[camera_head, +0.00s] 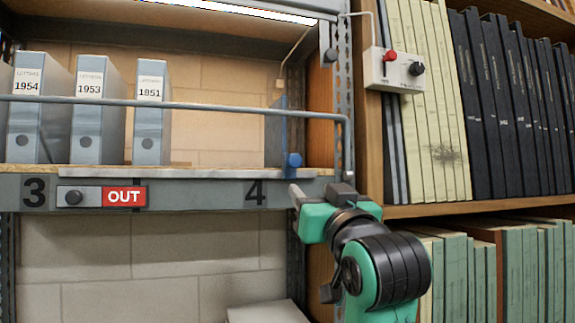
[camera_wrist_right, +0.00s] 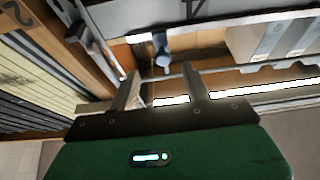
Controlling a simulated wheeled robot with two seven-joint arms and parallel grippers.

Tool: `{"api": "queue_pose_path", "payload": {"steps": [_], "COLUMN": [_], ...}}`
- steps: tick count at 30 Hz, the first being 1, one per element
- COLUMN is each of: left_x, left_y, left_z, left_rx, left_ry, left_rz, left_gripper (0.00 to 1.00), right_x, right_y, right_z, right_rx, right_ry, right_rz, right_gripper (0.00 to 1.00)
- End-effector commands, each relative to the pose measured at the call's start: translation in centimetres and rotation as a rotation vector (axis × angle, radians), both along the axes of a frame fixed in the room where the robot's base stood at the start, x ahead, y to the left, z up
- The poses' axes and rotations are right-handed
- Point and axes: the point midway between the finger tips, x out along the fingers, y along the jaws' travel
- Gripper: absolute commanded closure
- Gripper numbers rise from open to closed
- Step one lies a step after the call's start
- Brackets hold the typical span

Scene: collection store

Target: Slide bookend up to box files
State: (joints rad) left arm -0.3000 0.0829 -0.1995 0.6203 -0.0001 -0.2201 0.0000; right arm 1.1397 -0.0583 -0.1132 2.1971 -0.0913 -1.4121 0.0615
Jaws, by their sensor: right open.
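Three grey-blue box files stand upright on the shelf at the left in the head view, labelled 1954 (camera_head: 27,110), 1953 (camera_head: 90,110) and 1951 (camera_head: 150,110). The blue bookend (camera_head: 276,135) stands at the shelf's right, well apart from the 1951 file. Its blue knob (camera_head: 292,160) is at the front; the knob also shows in the right wrist view (camera_wrist_right: 162,58), roughly between the finger lines. My right gripper (camera_head: 295,193) is just below the knob at the shelf front. Its two fingers (camera_wrist_right: 162,74) are apart with nothing held. My left gripper is out of view.
A grey rail (camera_head: 200,105) runs across the shelf front. The shelf board (camera_head: 215,172) is clear between the 1951 file and the bookend. A metal upright (camera_head: 345,90) and a switch box (camera_head: 392,70) stand at the right, beside packed bookshelves.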

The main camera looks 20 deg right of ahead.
Motion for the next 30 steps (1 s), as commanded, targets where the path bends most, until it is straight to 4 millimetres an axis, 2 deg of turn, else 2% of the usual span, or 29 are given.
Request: {"api": "queue_pose_path", "payload": {"steps": [3, 8, 21, 30], "left_x": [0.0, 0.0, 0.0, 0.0], "left_y": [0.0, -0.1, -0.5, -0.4], "left_z": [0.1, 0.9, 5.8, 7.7], "left_rx": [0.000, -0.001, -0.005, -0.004], "left_ry": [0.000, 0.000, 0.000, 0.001], "left_rz": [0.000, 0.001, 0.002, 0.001], "left_gripper": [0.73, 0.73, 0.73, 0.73], "right_x": [-1.1, -0.2, 7.5, 10.9], "right_y": [0.0, 0.0, 0.3, 0.4], "right_z": [1.6, 2.4, 5.7, 6.9], "right_rx": [0.005, 0.005, 0.004, 0.004], "right_ry": [-0.031, -0.033, -0.030, -0.032], "right_rz": [0.002, 0.002, 0.001, 0.001], "right_gripper": [0.52, 0.52, 0.52, 0.52]}}
